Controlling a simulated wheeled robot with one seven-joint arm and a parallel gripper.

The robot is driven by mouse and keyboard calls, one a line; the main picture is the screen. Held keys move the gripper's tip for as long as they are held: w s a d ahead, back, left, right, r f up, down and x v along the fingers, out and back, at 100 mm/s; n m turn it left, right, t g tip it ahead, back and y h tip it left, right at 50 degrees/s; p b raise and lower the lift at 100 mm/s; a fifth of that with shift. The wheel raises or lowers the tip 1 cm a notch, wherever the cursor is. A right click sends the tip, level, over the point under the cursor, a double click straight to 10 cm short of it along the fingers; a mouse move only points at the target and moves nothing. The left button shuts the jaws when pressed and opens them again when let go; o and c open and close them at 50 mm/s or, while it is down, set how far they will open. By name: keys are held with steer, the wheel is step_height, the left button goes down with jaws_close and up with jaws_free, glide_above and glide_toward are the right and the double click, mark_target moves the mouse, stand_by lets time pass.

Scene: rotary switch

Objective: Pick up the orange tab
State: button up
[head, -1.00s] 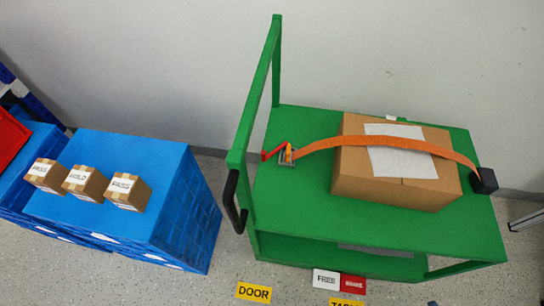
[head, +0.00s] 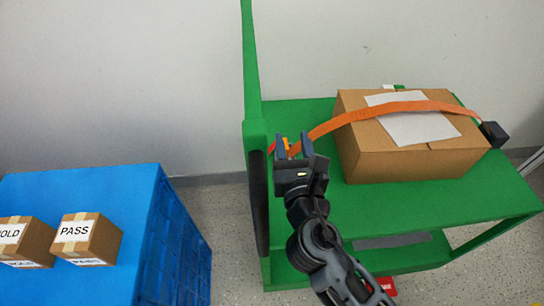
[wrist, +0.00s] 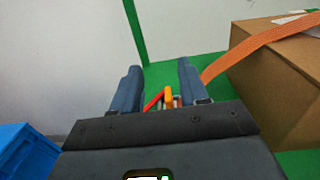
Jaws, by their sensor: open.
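The orange tab (wrist: 168,95) stands on the ratchet buckle at the left end of the strap, on the green cart. In the head view the orange tab (head: 286,143) is partly hidden behind my gripper (head: 293,147). My gripper is open, and it also shows in the wrist view (wrist: 160,85) with nothing held. A red lever (wrist: 154,101) lies just left of the tab. Whether the fingers touch the tab I cannot tell.
An orange strap (head: 340,121) runs from the buckle over a cardboard box (head: 400,165) to a black block (head: 494,134). The green cart (head: 380,207) has an upright frame (head: 250,70) close to my gripper. A blue crate (head: 130,190) with small boxes stands left.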

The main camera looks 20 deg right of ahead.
mark_target(287, 150)
step_height(287, 150, down, 8)
steer(key=b, duration=0.4)
steer(key=shift+x, duration=0.95)
steer(key=shift+b+x, duration=0.3)
steer(key=shift+x, duration=2.5)
jaws_close()
